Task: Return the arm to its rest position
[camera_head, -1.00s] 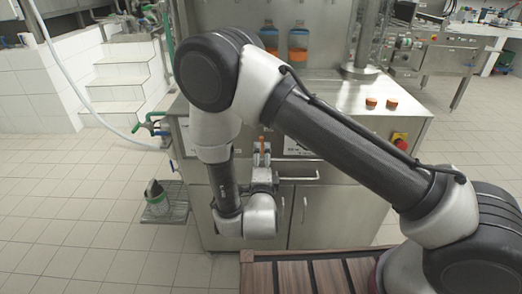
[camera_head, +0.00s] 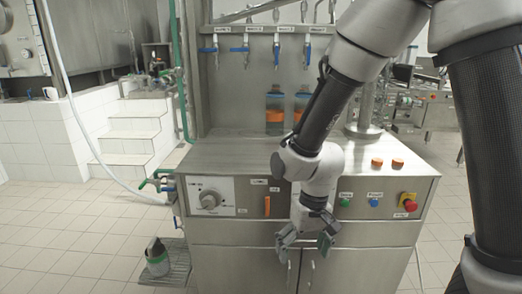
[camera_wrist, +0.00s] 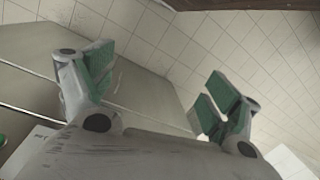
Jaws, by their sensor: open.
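My gripper (camera_head: 305,242) hangs in front of the steel filling machine (camera_head: 230,157), at the height of its lower cabinet doors. Its two fingers are spread apart with nothing between them. In the wrist view my gripper (camera_wrist: 155,95) also shows open, with green pads on both fingers and only floor and cabinet behind. My arm reaches in from the right and bends down to the gripper, covering part of the control panel. The rest position is not marked in either view.
Two bottles with orange contents, one (camera_head: 275,108) clearer than the other, stand at the machine's back. A red emergency button (camera_head: 409,204) is at the panel's right. A green-grey container (camera_head: 157,258) stands on a floor grate. Floor at left is clear.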

